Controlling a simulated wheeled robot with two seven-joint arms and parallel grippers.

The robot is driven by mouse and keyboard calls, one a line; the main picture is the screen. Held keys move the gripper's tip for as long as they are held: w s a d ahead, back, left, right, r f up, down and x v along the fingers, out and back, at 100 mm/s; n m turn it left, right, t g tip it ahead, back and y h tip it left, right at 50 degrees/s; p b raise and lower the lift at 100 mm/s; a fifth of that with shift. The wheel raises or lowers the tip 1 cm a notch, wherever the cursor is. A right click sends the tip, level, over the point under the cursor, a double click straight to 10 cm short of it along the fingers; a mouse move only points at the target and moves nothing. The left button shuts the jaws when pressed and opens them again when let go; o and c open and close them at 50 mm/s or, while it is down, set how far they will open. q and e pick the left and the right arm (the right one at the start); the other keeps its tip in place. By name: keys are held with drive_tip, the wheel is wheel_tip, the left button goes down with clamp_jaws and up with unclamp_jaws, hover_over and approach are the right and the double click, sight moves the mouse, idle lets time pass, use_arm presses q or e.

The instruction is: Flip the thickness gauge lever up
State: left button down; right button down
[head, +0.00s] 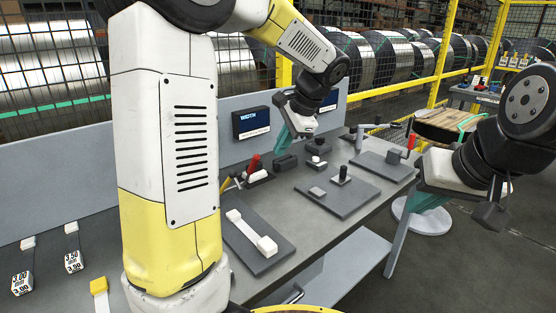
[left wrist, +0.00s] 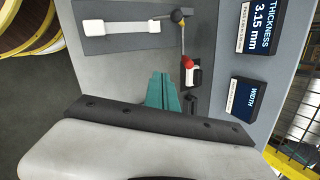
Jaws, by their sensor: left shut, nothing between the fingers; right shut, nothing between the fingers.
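The thickness gauge lever has a red grip (head: 253,163) and stands at the back of the bench, left of my left gripper in the head view. In the left wrist view the red grip (left wrist: 188,62) is just above and right of my fingertips, apart from them. The grip looks tilted in the head view; its exact angle is unclear. My left gripper (head: 284,133) is shut and empty above the bench; its teal fingers (left wrist: 164,88) also show in the wrist view. My right gripper (head: 432,198) is shut and empty off the bench's right end.
A white strip (head: 241,223) lies on a dark plate beside the gauge. Fixtures on a second plate (head: 352,205) stand to the right. My left arm hides part of the bench.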

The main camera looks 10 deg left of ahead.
use_arm(q)
drive_tip(key=w+d+f+m+y, duration=0.2)
drive_tip(key=w+d+f+m, duration=0.1)
drive_tip(key=w, duration=0.4)
drive_tip(key=w+a+f, duration=0.1)
drive_tip(key=a+f, duration=0.5)
drive_tip(key=a, duration=0.3)
drive_tip(key=shift+w+a+f+y, duration=0.2)
drive_tip(key=shift+a+f+y, duration=0.1)
drive_tip(key=shift+f, duration=0.05)
drive_tip(key=shift+w+a+r, duration=0.5)
drive_tip(key=shift+a+r, duration=0.1)
drive_tip(key=shift+a, duration=0.1)
drive_tip(key=shift+r, duration=0.2)
